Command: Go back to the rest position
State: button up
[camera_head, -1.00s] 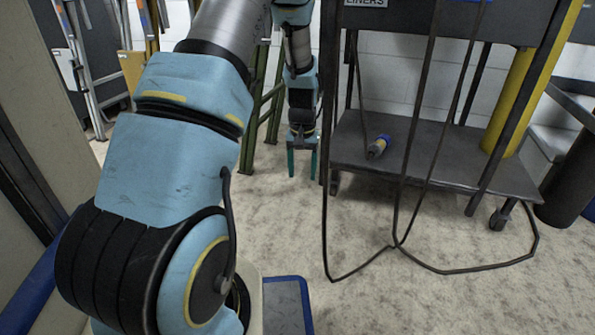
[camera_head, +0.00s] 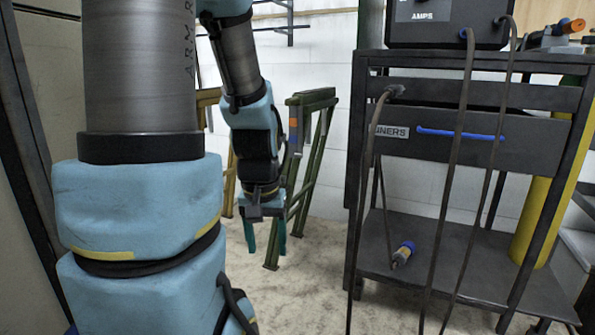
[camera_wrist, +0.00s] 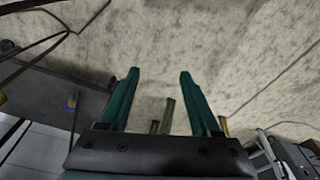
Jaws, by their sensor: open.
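My gripper (camera_head: 266,240) hangs pointing down at the end of my blue and black arm, left of the cart in the head view. Its two green fingers are apart with nothing between them. In the wrist view the gripper (camera_wrist: 160,85) also shows open and empty above the pale mottled floor. The fingertips touch nothing that I can see.
A dark wheeled cart (camera_head: 455,262) stands at the right, with cables hanging down its front. A blue-tipped tool (camera_head: 403,254) lies on its lower shelf. Green folding trestles (camera_head: 310,150) stand behind my gripper. Pale floor (camera_head: 320,300) is clear between the trestles and the cart.

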notch_tip(320, 180, up, 39)
jog(key=s+p, duration=0.1)
jog(key=p, duration=3.6)
jog(key=shift+a+p, duration=0.3)
jog(key=shift+p, duration=0.1)
jog(key=shift+f, duration=0.1)
